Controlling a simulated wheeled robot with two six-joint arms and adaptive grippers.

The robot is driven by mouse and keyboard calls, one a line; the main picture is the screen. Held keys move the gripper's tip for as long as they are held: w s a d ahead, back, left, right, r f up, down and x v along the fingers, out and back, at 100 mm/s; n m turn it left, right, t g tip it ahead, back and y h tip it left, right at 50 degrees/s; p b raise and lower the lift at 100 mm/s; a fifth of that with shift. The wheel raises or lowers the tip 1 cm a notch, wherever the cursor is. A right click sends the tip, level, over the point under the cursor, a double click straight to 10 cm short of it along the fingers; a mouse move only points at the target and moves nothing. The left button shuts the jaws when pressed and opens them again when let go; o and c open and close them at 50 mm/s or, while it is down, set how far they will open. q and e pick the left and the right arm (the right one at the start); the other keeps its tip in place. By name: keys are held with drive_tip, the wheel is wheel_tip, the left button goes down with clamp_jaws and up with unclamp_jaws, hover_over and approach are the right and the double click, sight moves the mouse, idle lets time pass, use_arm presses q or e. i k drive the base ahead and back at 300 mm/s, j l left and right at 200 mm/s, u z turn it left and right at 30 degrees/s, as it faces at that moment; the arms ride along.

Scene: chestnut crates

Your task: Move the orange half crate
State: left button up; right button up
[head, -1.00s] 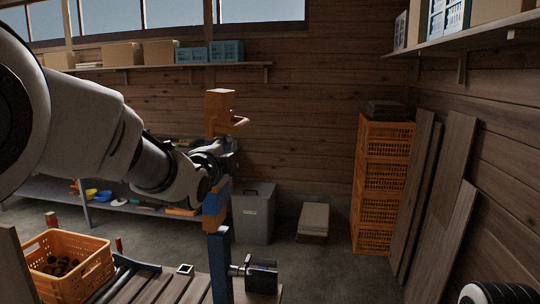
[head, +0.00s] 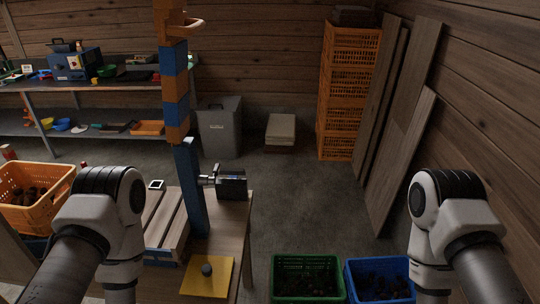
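An orange crate (head: 52,208) with slotted walls stands at the left edge of the head view. Dark round chestnuts lie low inside it, well below the rim. Its left end is cut off by the frame and its lower right part is close to my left arm in the picture. My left arm comes in from the lower left and bends down at its joint. My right arm does the same at the lower right. Both grippers are out of the picture below, so I cannot see what they hold.
A slatted table holds a blue post (head: 190,190), a dark device (head: 231,186) and a yellow plate (head: 219,282) with a dark ball. A green crate (head: 307,295) and a blue crate (head: 351,290) stand low in front. Stacked orange crates (head: 349,95) stand behind. The middle floor is clear.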

sight(32, 194)
drive_tip(key=u, duration=1.65)
